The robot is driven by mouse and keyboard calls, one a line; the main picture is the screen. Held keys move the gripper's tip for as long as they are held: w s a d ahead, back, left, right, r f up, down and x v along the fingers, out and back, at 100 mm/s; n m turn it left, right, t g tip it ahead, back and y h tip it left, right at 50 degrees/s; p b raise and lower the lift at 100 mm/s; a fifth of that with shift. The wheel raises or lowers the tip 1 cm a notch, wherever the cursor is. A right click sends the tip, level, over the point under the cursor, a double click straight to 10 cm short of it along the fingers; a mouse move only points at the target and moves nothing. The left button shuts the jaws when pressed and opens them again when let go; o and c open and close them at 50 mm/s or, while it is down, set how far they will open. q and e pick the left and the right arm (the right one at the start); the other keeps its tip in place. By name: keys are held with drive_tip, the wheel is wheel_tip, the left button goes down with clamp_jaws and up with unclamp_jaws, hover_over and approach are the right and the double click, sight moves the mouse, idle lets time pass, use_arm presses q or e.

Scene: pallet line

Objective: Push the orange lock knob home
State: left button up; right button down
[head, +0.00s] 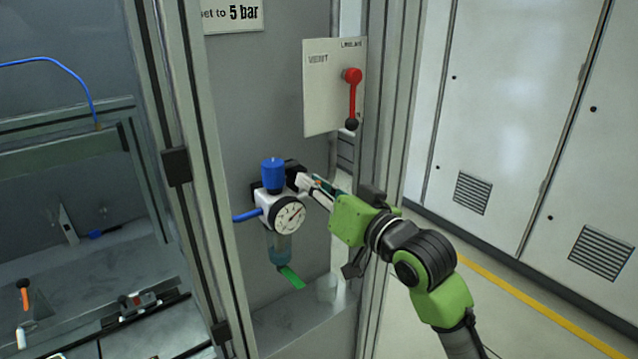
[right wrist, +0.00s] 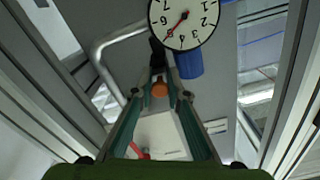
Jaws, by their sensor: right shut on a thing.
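The orange lock knob (right wrist: 159,90) shows between the fingers of my right gripper (right wrist: 160,78) in the right wrist view. The fingers are shut on it. In the head view my right gripper (head: 306,184) reaches in from the right to the side of the regulator, and the knob is hidden there. The regulator has a white body (head: 265,205), a blue cap (head: 272,175) and a round pressure gauge (head: 289,215). How far in the knob sits cannot be told. My left gripper is not in view.
A white panel (head: 325,75) with a red lever (head: 352,95) is above my right gripper. Metal frame posts (head: 385,120) stand beside my arm. A clear bowl with a green end (head: 290,277) hangs under the regulator. A blue hose (head: 245,215) joins its left side.

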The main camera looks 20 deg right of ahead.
drive_tip(key=shift+r, duration=0.1)
drive_tip(key=c, duration=2.2)
unclamp_jaws()
drive_tip(key=shift+o, duration=1.2)
drive_tip(key=shift+w+a, duration=0.1)
drive_tip(key=shift+w, duration=0.2)
drive_tip(key=v, duration=0.7)
drive_tip(key=shift+s, duration=0.25)
